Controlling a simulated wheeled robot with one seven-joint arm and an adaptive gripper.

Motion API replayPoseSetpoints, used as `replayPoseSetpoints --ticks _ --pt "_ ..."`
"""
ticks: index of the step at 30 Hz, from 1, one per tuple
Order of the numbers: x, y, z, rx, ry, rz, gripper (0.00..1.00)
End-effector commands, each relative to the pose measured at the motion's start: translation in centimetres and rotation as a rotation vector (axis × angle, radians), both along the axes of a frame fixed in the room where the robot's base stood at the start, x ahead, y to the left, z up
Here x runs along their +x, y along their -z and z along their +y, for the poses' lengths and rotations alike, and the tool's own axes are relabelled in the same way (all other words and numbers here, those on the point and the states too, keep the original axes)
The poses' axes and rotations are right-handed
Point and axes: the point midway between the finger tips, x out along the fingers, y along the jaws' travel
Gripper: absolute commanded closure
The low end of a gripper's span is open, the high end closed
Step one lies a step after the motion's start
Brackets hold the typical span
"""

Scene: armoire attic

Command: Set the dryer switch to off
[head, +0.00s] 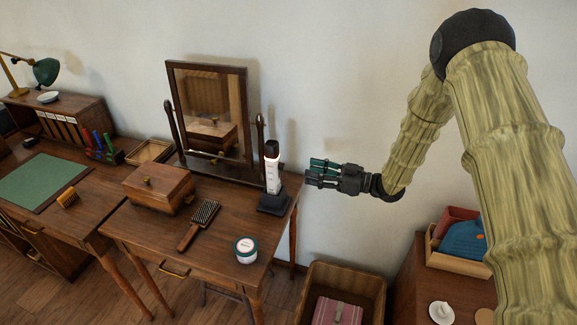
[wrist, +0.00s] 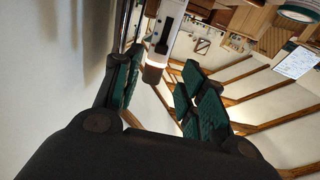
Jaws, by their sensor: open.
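The dryer (head: 273,174) looks like a white upright body with a black top end, standing in a dark base (head: 275,203) at the right end of the dressing table. Small dark marks show on its white side, but I cannot make out the switch or its setting. My gripper (head: 312,173) is open and empty, just right of the dryer and apart from it. In the wrist view, the dryer (wrist: 167,35) hangs inverted with its dark end (wrist: 155,68) between the spread green-padded fingers of my gripper (wrist: 163,85); I cannot tell the depth gap.
The dressing table (head: 150,232) bears a tilting mirror (head: 208,105), a wooden box (head: 158,188), a hairbrush (head: 199,224) and a white jar (head: 246,250). The wall (head: 330,80) is close behind.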

Motion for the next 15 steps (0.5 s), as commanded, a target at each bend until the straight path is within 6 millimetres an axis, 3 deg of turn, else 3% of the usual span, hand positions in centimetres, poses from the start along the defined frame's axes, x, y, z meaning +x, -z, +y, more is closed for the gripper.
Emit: replayPoseSetpoints --ticks 9,15 --pt "1.5 -0.1 5.1 -0.001 -0.001 0.003 0.59" --pt "2.3 -0.1 7.3 -0.002 -0.001 0.002 0.59"
